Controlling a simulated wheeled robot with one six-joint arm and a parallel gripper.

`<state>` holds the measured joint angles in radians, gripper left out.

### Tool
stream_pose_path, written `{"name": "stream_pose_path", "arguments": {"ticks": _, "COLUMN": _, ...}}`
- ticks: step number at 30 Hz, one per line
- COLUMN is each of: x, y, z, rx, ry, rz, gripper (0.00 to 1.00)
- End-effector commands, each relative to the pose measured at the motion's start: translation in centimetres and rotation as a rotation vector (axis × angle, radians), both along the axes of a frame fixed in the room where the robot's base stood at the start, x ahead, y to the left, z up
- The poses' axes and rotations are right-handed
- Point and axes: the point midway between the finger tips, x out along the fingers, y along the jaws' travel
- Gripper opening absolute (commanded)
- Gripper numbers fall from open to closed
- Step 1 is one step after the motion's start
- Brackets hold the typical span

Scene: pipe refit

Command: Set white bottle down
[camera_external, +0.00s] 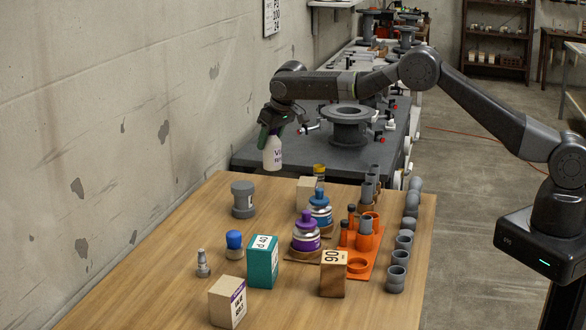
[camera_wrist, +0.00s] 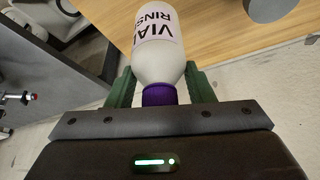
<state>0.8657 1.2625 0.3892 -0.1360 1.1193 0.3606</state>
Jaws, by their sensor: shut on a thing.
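The white bottle (camera_external: 272,155) has dark lettering and hangs upright below my gripper (camera_external: 268,138) in the external view. In the wrist view the white bottle (camera_wrist: 158,45) shows its label and a purple neck, and my gripper (camera_wrist: 158,88) has a green finger on each side of it. The fingers are shut on the bottle near its neck. In the external view the bottle appears near the far left end of the wooden table (camera_external: 190,270), by the dark bench. I cannot tell whether its base touches anything.
The dark bench (camera_external: 300,155) holds a grey flanged pipe (camera_external: 348,125). On the wooden table stand a grey fitting (camera_external: 243,200), a teal box (camera_external: 262,262), a purple-capped bottle (camera_external: 306,232), a blue-capped one (camera_external: 320,208) and an orange rack (camera_external: 368,258). The table's left side is largely clear.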

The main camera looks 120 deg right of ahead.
Motion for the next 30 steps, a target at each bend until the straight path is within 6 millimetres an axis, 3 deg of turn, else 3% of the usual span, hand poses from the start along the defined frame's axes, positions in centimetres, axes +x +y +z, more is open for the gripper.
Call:
{"name": "stream_pose_path", "arguments": {"ticks": 11, "x": 0.0, "y": -0.1, "z": 6.8, "rx": -0.004, "ry": -0.003, "rz": 0.0, "gripper": 0.2}}
{"name": "stream_pose_path", "arguments": {"ticks": 17, "x": 3.1, "y": 2.7, "z": 6.7, "rx": 0.001, "ry": 0.0, "rz": 0.017, "gripper": 0.2}}
{"name": "stream_pose_path", "arguments": {"ticks": 23, "x": 7.4, "y": 7.1, "z": 6.6, "rx": 0.002, "ry": 0.001, "rz": 0.041, "gripper": 0.2}}
{"name": "stream_pose_path", "arguments": {"ticks": 30, "x": 13.5, "y": 14.5, "z": 6.6, "rx": 0.001, "ry": 0.001, "rz": 0.074, "gripper": 0.2}}
